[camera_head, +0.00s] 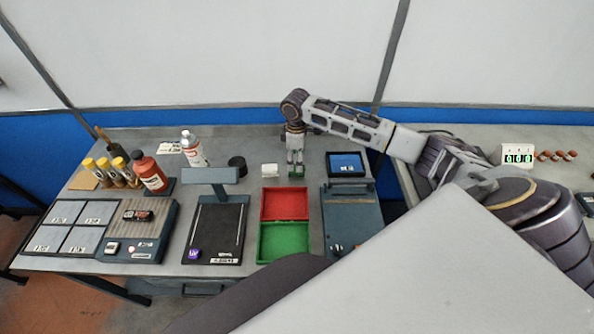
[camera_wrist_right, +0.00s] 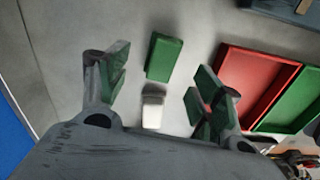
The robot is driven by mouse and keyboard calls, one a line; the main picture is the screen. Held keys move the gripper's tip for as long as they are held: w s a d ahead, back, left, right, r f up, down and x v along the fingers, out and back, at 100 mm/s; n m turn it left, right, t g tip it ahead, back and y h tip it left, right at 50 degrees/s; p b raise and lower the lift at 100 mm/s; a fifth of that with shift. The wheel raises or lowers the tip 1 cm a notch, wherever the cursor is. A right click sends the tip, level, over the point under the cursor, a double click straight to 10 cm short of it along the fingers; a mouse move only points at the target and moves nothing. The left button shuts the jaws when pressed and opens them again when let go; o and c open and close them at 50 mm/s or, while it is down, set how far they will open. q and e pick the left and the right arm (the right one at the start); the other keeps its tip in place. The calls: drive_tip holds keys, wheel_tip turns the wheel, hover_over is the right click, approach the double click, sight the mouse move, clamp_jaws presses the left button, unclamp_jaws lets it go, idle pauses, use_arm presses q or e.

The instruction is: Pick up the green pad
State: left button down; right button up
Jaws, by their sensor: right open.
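The green pad (camera_wrist_right: 164,57) is a small green block lying on the grey bench in the right wrist view. In the head view a bit of green (camera_head: 297,173) shows just under my right gripper (camera_head: 295,162), mostly covered by the fingers. In the wrist view my right gripper (camera_wrist_right: 160,82) is open and empty, its green-faced fingers spread to either side. The pad lies between their lines, toward the top of the picture. I cannot tell the exact height above it. My left gripper is not in view.
A red tray (camera_head: 286,218) and a green tray (camera_head: 284,256) lie nearer me. A dark round container (camera_head: 237,165) stands to the left, a blue-screened device (camera_head: 347,165) to the right.

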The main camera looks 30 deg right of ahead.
drive_tip(key=shift+s+a+f, duration=0.1)
drive_tip(key=shift+f, duration=2.5)
drive_tip(key=c, duration=1.1)
drive_tip(key=shift+r, duration=0.15)
drive_tip(key=shift+r, duration=4.9)
